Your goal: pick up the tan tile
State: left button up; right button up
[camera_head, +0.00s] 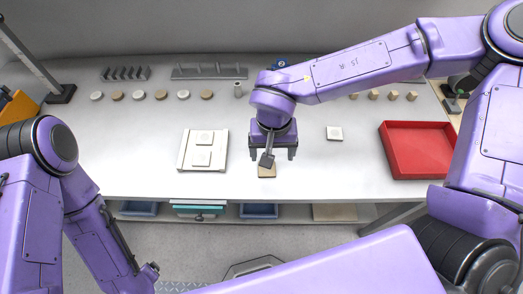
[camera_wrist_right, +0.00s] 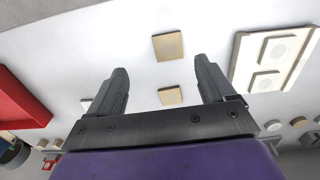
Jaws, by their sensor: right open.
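In the right wrist view, one tan tile (camera_wrist_right: 168,46) lies beyond the fingertips. A second tan tile (camera_wrist_right: 171,95) shows in the gap between the fingers. In the head view my gripper hides this second tile. My right gripper (camera_head: 272,153) is open, points down above the tiles and holds nothing. Its open fingers also show in the right wrist view (camera_wrist_right: 160,78). My left gripper is not in view; only left arm links show.
A white tray (camera_head: 183,152) with two pale tiles stands left of the gripper. A pale square tile (camera_head: 334,133) lies to the right, before a red tray (camera_head: 418,172). Round discs (camera_head: 139,96), small blocks (camera_head: 392,96) and grey racks (camera_head: 210,71) line the back.

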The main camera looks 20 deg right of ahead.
send_over(269, 173)
notch_tip(269, 173, down, 4)
jog(key=shift+f, duration=0.2)
jog(key=f, duration=0.2)
jog(key=w+f+p, duration=0.1)
jog(key=f, duration=0.2)
jog(key=shift+w+a+f, duration=0.1)
jog(key=shift+f, duration=0.1)
jog(key=c, duration=1.1)
